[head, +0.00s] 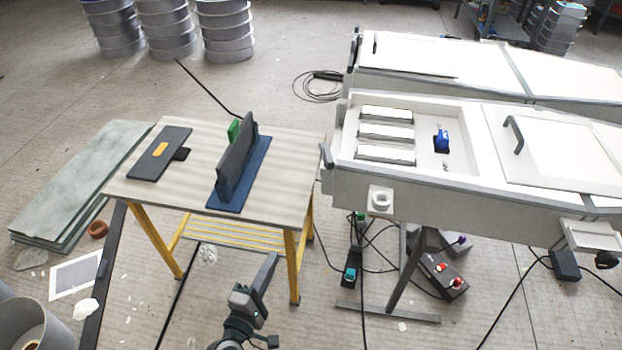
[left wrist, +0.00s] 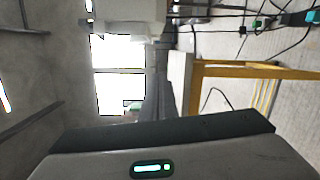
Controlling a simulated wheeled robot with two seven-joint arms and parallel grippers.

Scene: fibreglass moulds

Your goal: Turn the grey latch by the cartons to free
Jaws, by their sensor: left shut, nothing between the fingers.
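My left gripper (head: 272,262) is low in the head view, in front of the work table, its dark fingers together and holding nothing. In the left wrist view a dark bar and a grey body with a lit strip fill the bottom. Three long white-topped boxes (head: 386,132), possibly the cartons, lie in a white recessed tray, well to the right and beyond the gripper. A small blue piece (head: 442,141) sits right of them. I cannot pick out the grey latch for sure; a dark grey handle (head: 513,135) stands on the white lid. My right gripper is not in view.
The wooden table (head: 290,150) on yellow legs carries a dark plate (head: 160,154) with an orange piece and an upright dark panel (head: 237,160). White moulds (head: 420,185) stand to the right. Cables and a control box (head: 440,272) lie beneath. Grey slabs (head: 80,185) lie left.

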